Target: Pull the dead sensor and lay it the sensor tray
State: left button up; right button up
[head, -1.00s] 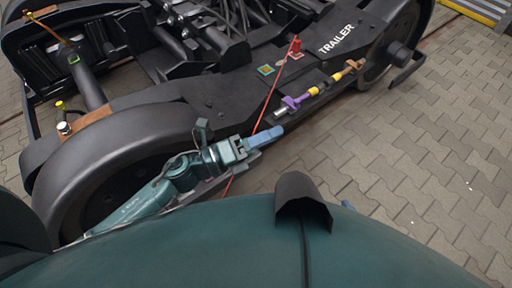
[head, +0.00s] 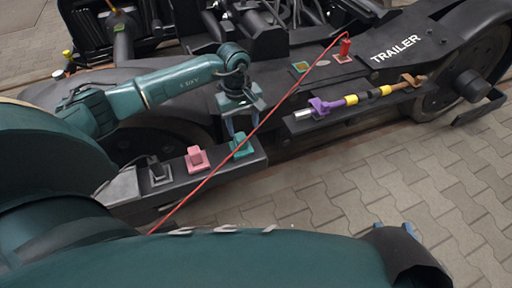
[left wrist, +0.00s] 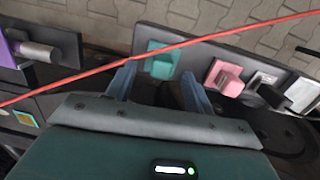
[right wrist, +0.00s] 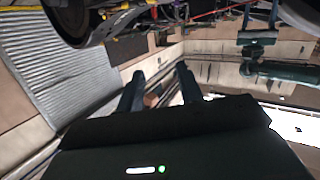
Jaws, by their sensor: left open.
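A purple sensor-like part (head: 327,105) with a silver tip and yellow bands lies along the bogie's side beam; it also shows at the left edge of the left wrist view (left wrist: 37,51). A dark ledge (head: 222,176) carries a teal block (head: 243,146), a pink block (head: 196,159) and a grey-black block (head: 159,172). I cannot tell which part is the dead sensor or the sensor tray. My left gripper (head: 242,124) points down, open and empty, close to the teal block. My right gripper (right wrist: 160,72) is open and empty, away from these parts.
A red cable (head: 270,110) runs from a red plug (head: 345,46) diagonally past my left gripper. The bogie frame marked TRAILER (head: 396,48) and its wheel (head: 462,82) bound the back and right. Paved floor (head: 400,180) is free at the front right.

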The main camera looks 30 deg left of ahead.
aim_at(240, 136)
pick_arm(q)
jog(key=shift+w+a+y, duration=0.25)
jog(key=shift+a, duration=0.2)
jog(key=shift+w+a+y, duration=0.2)
jog(key=shift+a+y, duration=0.05)
jog(key=shift+a, duration=0.2)
jog(key=shift+r, duration=0.1)
pick_arm(e)
jog(key=shift+w+d+f, duration=0.1)
jog(key=shift+w+d, duration=0.05)
pick_arm(q)
jog(key=shift+f+b, duration=0.55)
jog(key=shift+f, duration=0.1)
notch_tip(240, 136, down, 6)
jog(key=b, duration=0.4)
jog(key=shift+f+b, duration=0.9)
pick_arm(e)
jog(key=shift+a+n+t+y, duration=0.6)
jog(key=shift+a+t+y, duration=0.35)
jog(key=shift+t+y, duration=0.45)
